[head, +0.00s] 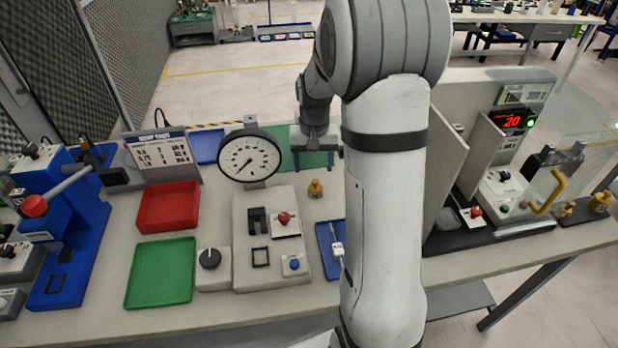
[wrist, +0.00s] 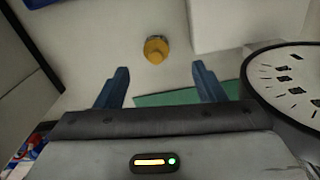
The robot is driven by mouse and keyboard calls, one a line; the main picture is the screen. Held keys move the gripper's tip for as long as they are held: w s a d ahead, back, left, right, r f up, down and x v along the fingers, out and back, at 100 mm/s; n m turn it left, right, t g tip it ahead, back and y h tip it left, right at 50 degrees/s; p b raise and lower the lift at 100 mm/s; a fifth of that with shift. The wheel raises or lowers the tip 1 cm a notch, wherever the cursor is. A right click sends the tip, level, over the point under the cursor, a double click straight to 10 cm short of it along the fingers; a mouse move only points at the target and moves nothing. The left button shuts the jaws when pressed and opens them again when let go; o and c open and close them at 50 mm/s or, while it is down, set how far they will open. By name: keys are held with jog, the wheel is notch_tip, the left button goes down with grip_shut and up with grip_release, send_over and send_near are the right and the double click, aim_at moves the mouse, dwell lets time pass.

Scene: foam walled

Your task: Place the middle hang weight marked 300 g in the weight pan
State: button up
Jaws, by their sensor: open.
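A small brass weight (head: 316,188) stands upright on the bench, right of the dial gauge. In the wrist view this brass weight (wrist: 156,49) lies beyond the open fingertips, roughly centred between them. My gripper (wrist: 160,80) is open and empty; in the head view my gripper (head: 317,150) is above and behind the weight, partly hidden by my arm. Two more brass weights, a left one (head: 569,208) and a right one (head: 599,200), stand at the far right. No marking is readable on any weight. I cannot tell which part is the weight pan.
The dial gauge (head: 249,157) stands close left of the weight. A red tray (head: 168,207), a green tray (head: 160,272) and a blue tray (head: 328,262) lie on the bench. A grey-walled machine with a red display (head: 516,122) and yellow handle (head: 548,193) stands at right.

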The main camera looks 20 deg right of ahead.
aim_at(316, 181)
jog(key=shift+w+d+f, duration=0.25)
jog(key=shift+f, duration=0.2)
jog(key=shift+w+d+f, duration=0.2)
jog(key=shift+f, duration=0.2)
notch_tip(316, 181, down, 8)
jog(key=shift+s+r+p, duration=0.1)
jog(key=shift+r+p, duration=0.15)
jog(key=shift+p, duration=0.55)
jog(key=shift+c, duration=0.5)
jog(key=c, duration=1.3)
